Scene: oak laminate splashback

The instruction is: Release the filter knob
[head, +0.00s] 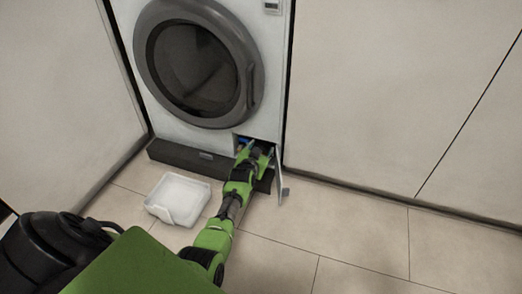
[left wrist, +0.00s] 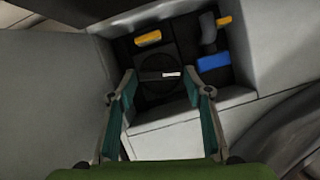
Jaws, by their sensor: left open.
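The filter knob (left wrist: 160,76) is a round black cap with a bar across it and a small white mark, inside the service recess in the left wrist view. My left gripper (left wrist: 165,92) is open, its two fingers on either side of the knob in that view. I cannot tell whether they touch it. In the head view my left gripper (head: 255,152) reaches into the recess at the lower right of the washing machine (head: 270,80) and hides the knob. My right gripper is not in view.
The small service door (head: 281,176) stands open right of the gripper. A white tray (head: 178,199) sits on the floor to the left. The recess also holds a blue part (left wrist: 213,62) and a yellow part (left wrist: 148,38). The floor at right is clear.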

